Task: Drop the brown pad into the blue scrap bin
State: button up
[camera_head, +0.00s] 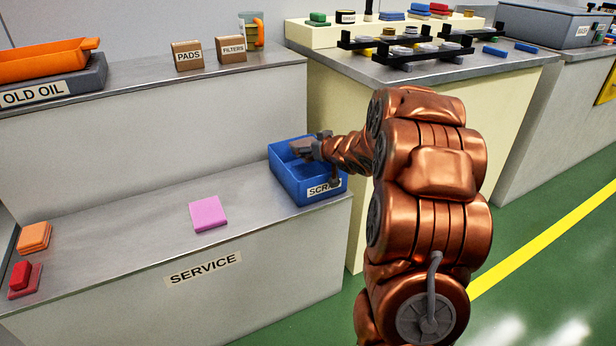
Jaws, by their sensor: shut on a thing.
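The blue scrap bin (288,185), labelled SCRAP, stands at the right end of the service bench. My gripper (316,148) is over the bin, reaching in from the right. It is shut on the brown pad (300,147), a small flat brownish piece that shows at the fingertips over the bin's opening. My gripper and wrist hide part of the bin's right side and of the pad. I cannot tell exactly how high the pad is above the bin's floor.
On the service bench (130,240) lie a pink pad (208,213), a stack of orange pads (34,237) and a red block on a red pad (24,279). A shelf behind holds the orange OLD OIL tray (45,63), a PADS box (187,55) and a FILTERS box (231,49).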

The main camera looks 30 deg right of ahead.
jog(key=o, duration=0.8)
jog(key=v, duration=1.2)
jog(key=shift+d, duration=0.1)
jog(key=s+a+r+m+g+h+p, duration=0.1)
jog(key=s+a+r+g+h+p, duration=0.15)
jog(key=s+r+p, duration=0.5)
jog(key=s+a+r+m+g+h+p, duration=0.15)
jog(key=a+r+g+p, duration=0.25)
jog(key=r+p, duration=0.75)
jog(key=s+a+r+n+g+y+p, duration=0.1)
jog(key=s+a+r+g+y+p, duration=0.1)
jog(key=s+a+r+g+p, duration=0.2)
jog(key=s+a+r+n+g+y+p, duration=0.2)
jog(key=s+a+r+g+p, duration=0.2)
jog(key=s+a+r+p, duration=0.6)
jog(key=s+a+p, duration=0.3)
jog(key=s, duration=0.3)
jog(key=s+a+p, duration=0.4)
jog(key=s, duration=0.3)
jog(key=shift+s+a+r+g+y+p, duration=0.15)
jog(key=shift+s+r+g+y+p, duration=0.15)
jog(key=shift+g+y, duration=0.1)
